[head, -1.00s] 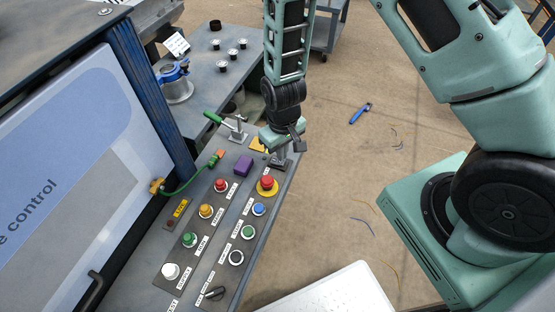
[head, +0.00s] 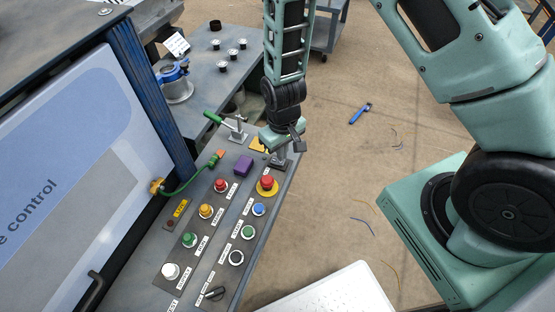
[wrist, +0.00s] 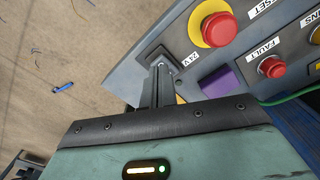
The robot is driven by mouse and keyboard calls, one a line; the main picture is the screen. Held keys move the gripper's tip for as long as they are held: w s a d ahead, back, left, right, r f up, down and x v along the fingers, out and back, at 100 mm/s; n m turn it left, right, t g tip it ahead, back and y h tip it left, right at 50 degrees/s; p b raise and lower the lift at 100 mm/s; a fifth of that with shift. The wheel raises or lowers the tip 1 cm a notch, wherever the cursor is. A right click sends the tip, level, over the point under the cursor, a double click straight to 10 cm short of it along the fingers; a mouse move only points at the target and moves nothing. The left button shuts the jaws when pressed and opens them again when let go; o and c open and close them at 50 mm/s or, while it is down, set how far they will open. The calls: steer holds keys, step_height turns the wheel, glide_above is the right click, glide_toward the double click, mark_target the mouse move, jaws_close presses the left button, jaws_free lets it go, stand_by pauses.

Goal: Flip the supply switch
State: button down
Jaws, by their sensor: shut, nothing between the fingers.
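The control panel (head: 222,225) carries several coloured buttons. My gripper (head: 281,160) points down at the panel's far right corner, beyond the red emergency button (head: 267,183). In the wrist view my gripper (wrist: 161,72) is shut, its narrow fingers together and empty. The fingertips are at a square switch plate (wrist: 148,54), labelled what looks like 24V, and cover most of it. I cannot tell whether they touch the switch or which way it is set. A white button (head: 170,271) and a black selector knob (head: 214,293) sit at the panel's near end.
A purple block (head: 243,166) and a green-handled clamp (head: 228,124) stand close to the left of my gripper. A green cable (head: 190,184) runs along the panel's left edge. A blue tool (head: 360,113) lies on the floor. Open floor is to the right.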

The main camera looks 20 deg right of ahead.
steer(key=shift+f+b, duration=0.65)
steer(key=shift+f, duration=0.3)
stand_by(0.8)
steer(key=shift+r, duration=0.1)
steer(key=shift+r+p, duration=2.95)
steer(key=shift+r, duration=0.45)
steer(key=s+a+r+n+y, duration=0.1)
steer(key=s+a+r, duration=0.2)
steer(key=a+r, duration=0.35)
steer(key=s+r+n, duration=0.3)
steer(key=s+r, duration=1.3)
steer(key=r, duration=0.3)
steer(key=shift+r+n, duration=0.2)
steer(key=shift+n, duration=0.2)
steer(key=shift+d, duration=0.1)
